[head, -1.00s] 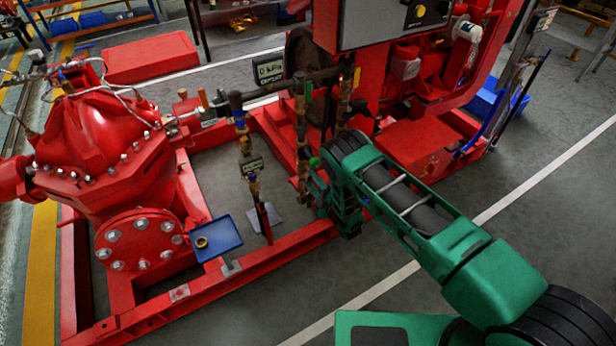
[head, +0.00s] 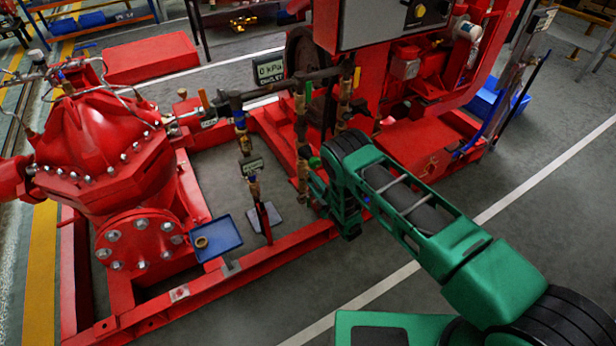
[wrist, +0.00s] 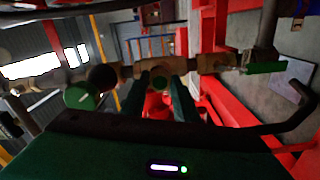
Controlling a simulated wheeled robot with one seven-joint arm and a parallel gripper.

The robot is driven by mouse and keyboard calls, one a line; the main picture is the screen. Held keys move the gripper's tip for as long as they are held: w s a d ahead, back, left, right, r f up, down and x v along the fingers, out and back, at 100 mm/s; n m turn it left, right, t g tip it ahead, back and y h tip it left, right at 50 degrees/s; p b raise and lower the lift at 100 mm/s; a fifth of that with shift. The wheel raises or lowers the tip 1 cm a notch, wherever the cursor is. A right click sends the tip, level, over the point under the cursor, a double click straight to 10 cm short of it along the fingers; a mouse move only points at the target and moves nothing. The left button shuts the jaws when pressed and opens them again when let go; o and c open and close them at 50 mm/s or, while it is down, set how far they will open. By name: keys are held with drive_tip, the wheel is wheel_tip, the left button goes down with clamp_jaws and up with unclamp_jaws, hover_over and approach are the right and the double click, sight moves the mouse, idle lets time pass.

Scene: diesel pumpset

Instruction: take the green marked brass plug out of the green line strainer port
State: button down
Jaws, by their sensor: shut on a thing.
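The green line is a vertical brass pipe run (head: 302,150) with a round green-marked part (head: 314,162) on it, just left of my wrist. In the wrist view the brass pipe (wrist: 215,62) runs across the picture, with a green disc (wrist: 82,97) at left and a green lever (wrist: 265,67) at right. My gripper (wrist: 163,88) is at the pipe, its two dark fingers closed around a small round brass piece, which I take to be the plug (wrist: 159,78). The fingers cover most of it. I cannot tell whether it is still seated in the port.
A blue tray (head: 217,240) with a small brass ring stands at left on the red base frame (head: 260,255). A second pipe run (head: 247,165) with a tag stands left of my gripper. A display (head: 270,72) reads 0 kPa. Clear floor lies at right.

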drive_tip(key=shift+s+d, duration=0.35)
drive_tip(key=shift+s, duration=0.2)
idle(0.6)
drive_tip(key=shift+v, duration=2.45)
